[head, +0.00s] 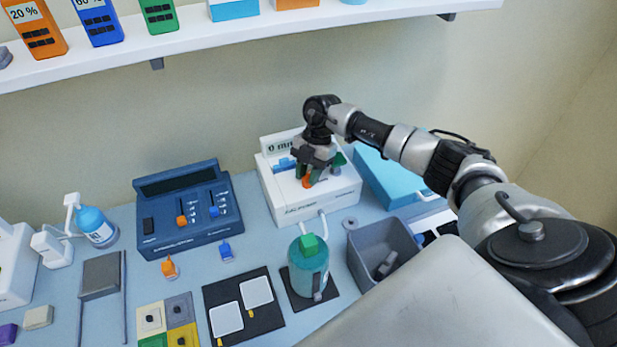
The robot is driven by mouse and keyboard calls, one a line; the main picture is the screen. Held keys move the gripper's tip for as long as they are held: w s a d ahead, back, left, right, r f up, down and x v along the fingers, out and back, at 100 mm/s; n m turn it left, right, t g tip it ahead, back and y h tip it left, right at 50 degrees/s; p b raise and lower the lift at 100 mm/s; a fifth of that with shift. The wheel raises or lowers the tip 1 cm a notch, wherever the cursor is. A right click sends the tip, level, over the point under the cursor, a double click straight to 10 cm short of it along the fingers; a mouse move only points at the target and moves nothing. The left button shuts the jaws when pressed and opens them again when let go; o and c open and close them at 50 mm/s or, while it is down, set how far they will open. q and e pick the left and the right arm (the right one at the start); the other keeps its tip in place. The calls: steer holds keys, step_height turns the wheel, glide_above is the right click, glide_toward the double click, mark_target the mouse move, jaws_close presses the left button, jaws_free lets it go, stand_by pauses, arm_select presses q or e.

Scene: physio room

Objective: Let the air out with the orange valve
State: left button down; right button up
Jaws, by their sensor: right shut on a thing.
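The orange valve (307,182) sits on top of a white device (295,208) with a small display, at the back middle of the table. My right gripper (312,178) points down over this device, with its fingers at the orange valve and shut on it. The fingers hide most of the valve, so I cannot tell how far it is turned. A blue part (286,163) and a green part (338,160) of the device show on either side of the gripper. My left gripper is not in the head view.
A teal bottle with a green top (308,267) stands in front of the white device. A grey bin (361,253) is to its right, a blue box (392,180) behind. A dark blue console with sliders (187,213) stands left. A white shelf (220,40) runs above.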

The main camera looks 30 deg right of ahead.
steer(key=n+b, duration=0.1)
steer(key=n, duration=0.1)
steer(key=n+g+h+b, duration=0.1)
steer(key=n+b, duration=0.1)
steer(key=n, duration=0.1)
steer(key=shift+w+n+g, duration=0.15)
steer(key=shift+n+g, duration=0.15)
steer(key=n+h+b, duration=0.1)
steer(key=n, duration=0.1)
steer(key=n+h+b, duration=0.1)
steer(key=n+b, duration=0.1)
steer(key=shift+a+n+g, duration=0.1)
steer(key=shift+n+g, duration=0.3)
steer(key=shift+r+n, duration=0.1)
steer(key=shift+n, duration=0.2)
steer(key=o, duration=0.6)
steer(key=b+v, duration=0.1)
steer(key=v, duration=0.9)
steer(key=shift+w+a+r+b, duration=0.1)
steer(key=shift+w+r+b, duration=0.05)
steer(key=shift+r+b, duration=0.2)
